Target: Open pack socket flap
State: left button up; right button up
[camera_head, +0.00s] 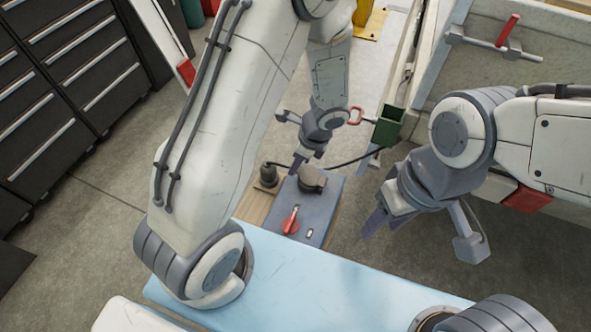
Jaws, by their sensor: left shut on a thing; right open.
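The pack (318,216) is a blue-grey box on the near side of the floor gap, with a red rotary switch (290,221) on top. The dark round socket flap (313,177) sits at its far end. My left gripper (298,165) comes down from above, its fingers at the flap's edge. It is shut on the flap, though the contact is small and partly hidden. How far the flap is raised I cannot tell. My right gripper (376,220) is open and empty, to the right of the pack and apart from it, pointing down and left.
A dark plug (268,173) stands on a wooden block left of the flap; a black cable runs right toward a green box (387,130). The trailer frame (436,60) stands at right. Black drawers (60,90) stand at left.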

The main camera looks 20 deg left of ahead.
pick_arm(q)
jog(key=shift+p+v, duration=1.05)
jog(key=shift+d+r+p, duration=0.25)
jog(key=shift+r+p, duration=0.05)
jog(key=shift+p, duration=0.05)
jog(key=shift+d+r+p, duration=0.25)
jog(key=shift+r+p, duration=0.1)
jog(key=shift+p, duration=0.05)
jog(key=shift+d+r+p, duration=0.6)
jog(key=shift+r+p, duration=0.05)
jog(key=shift+p, duration=0.1)
jog(key=shift+d, duration=0.1)
